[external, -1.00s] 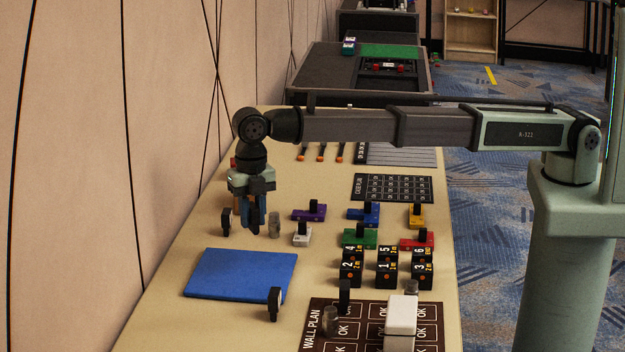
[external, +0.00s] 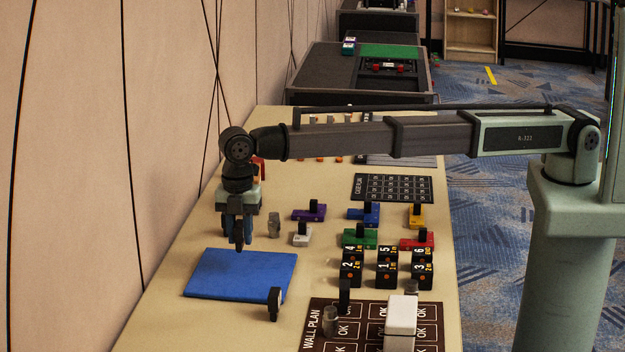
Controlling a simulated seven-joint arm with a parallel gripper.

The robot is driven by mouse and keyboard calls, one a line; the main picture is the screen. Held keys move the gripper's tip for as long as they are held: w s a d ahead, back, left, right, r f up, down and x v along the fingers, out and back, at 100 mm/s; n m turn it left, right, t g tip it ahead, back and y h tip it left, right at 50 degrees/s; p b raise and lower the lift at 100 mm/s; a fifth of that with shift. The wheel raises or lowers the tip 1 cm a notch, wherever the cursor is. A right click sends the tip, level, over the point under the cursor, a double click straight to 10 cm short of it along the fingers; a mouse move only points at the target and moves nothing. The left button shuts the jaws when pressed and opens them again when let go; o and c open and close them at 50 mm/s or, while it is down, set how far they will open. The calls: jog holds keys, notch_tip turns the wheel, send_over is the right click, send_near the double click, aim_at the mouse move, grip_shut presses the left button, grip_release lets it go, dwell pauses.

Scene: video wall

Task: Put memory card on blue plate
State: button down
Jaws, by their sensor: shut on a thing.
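The blue plate (external: 240,275) lies flat on the near left of the tan table. My gripper (external: 238,236) points down just beyond the plate's far edge. It is shut on a small dark piece, which the fingers mostly hide. I cannot read any marking on it, so I cannot confirm that it is the memory card. A similar dark upright piece with a pale edge (external: 275,303) stands beside the plate's near right corner.
A grey cylinder (external: 274,225) and a white block (external: 302,235) stand right of my gripper. Coloured blocks with black knobs, numbered black blocks (external: 387,267) and a wall plan board (external: 318,338) fill the right side. The wall is close on the left.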

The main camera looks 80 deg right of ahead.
aim_at(239, 223)
jog(key=shift+f, duration=2.8)
jog(key=shift+f, duration=0.15)
jog(key=c, duration=0.9)
grip_release()
notch_tip(239, 223, up, 12)
jog(key=shift+r, duration=0.15)
